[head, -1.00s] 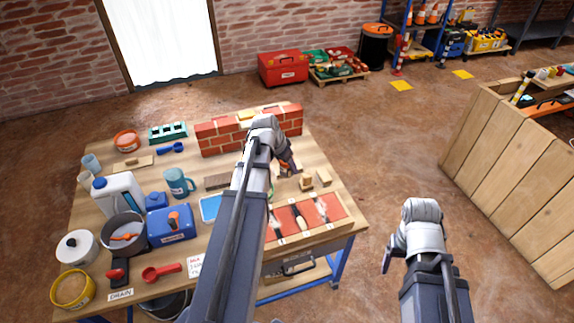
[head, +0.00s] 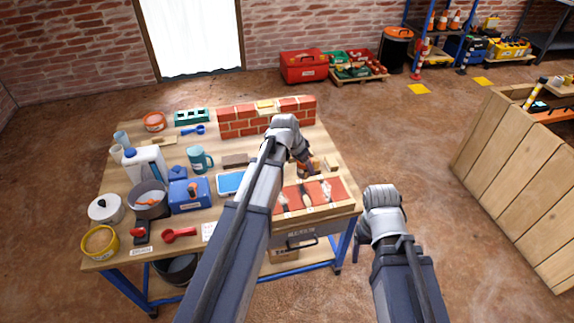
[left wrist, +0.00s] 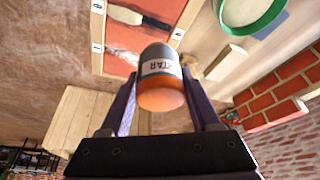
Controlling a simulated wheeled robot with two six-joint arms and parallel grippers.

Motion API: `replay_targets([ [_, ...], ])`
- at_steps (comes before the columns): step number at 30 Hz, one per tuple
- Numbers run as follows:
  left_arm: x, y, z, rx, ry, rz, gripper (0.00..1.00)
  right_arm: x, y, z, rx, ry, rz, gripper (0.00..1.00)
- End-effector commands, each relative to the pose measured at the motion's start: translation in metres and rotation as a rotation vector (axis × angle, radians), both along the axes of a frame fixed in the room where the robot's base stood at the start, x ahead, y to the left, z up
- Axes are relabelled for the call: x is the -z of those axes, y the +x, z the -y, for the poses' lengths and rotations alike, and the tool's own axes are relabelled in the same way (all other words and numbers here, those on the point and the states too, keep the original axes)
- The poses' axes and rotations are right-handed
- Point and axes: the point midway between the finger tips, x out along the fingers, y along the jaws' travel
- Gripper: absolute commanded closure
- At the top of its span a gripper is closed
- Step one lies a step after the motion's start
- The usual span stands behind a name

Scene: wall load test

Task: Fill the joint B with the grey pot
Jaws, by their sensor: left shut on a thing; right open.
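My left gripper (head: 308,165) is shut on a small grey pot (left wrist: 158,55) with an orange end and a label ending in "TAR". In the left wrist view it sits between the fingers, orange end towards the camera. In the head view it is mostly hidden by my gripper, near the back edge of a board with red panels (head: 294,196). Pale joints with whitish patches separate the panels. My right gripper (head: 357,250) is open and empty, beside the table's right edge.
A low brick wall (head: 240,124) stands at the table's back. A blue box (head: 190,196), a teal mug (head: 199,160), a white jug (head: 146,165) and several pots crowd the left. A blue-rimmed tray (head: 230,184) lies left of my left arm.

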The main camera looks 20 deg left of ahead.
Motion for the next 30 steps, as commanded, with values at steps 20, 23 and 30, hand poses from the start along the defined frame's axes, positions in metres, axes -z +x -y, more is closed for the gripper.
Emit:
replay_targets([
  [20,0.035,0.000,0.002,0.002,0.000,0.000,1.00,0.035,0.000,0.000,0.000,0.000,0.000,0.24],
  [23,0.045,0.000,0.002,0.002,0.000,0.000,1.00,0.045,0.000,0.000,0.000,0.000,0.000,0.24],
  [30,0.060,0.001,0.002,0.002,0.000,0.000,1.00,0.060,0.000,0.000,0.000,0.000,0.000,0.24],
])
